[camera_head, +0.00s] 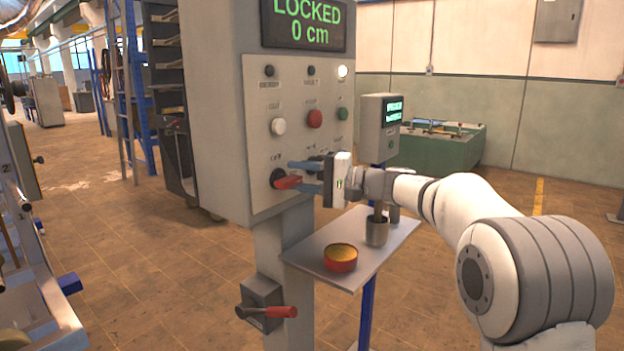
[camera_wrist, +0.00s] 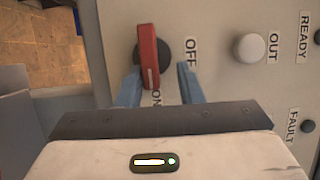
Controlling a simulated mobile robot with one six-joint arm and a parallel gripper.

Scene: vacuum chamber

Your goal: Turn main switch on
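The main switch (camera_head: 288,182) is a red handle on a black round base, low on the grey control panel (camera_head: 258,120). In the wrist view the red handle (camera_wrist: 148,52) points down, its white mark at the partly covered ON label; the OFF label is to the right of the base. My gripper (camera_head: 299,176) is at the panel with its two blue fingers apart. In the wrist view my gripper (camera_wrist: 158,75) has one finger on each side of the handle. A gap shows on the right side; contact on the left side cannot be told.
A display (camera_head: 304,22) above the panel reads LOCKED 0 cm. White (camera_head: 278,126), red (camera_head: 314,118) and green (camera_head: 343,114) buttons are above the switch. A small shelf (camera_head: 325,240) below my gripper holds a red bowl (camera_head: 341,258) and a metal cup (camera_head: 377,232). A red-handled lever (camera_head: 280,312) is lower down.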

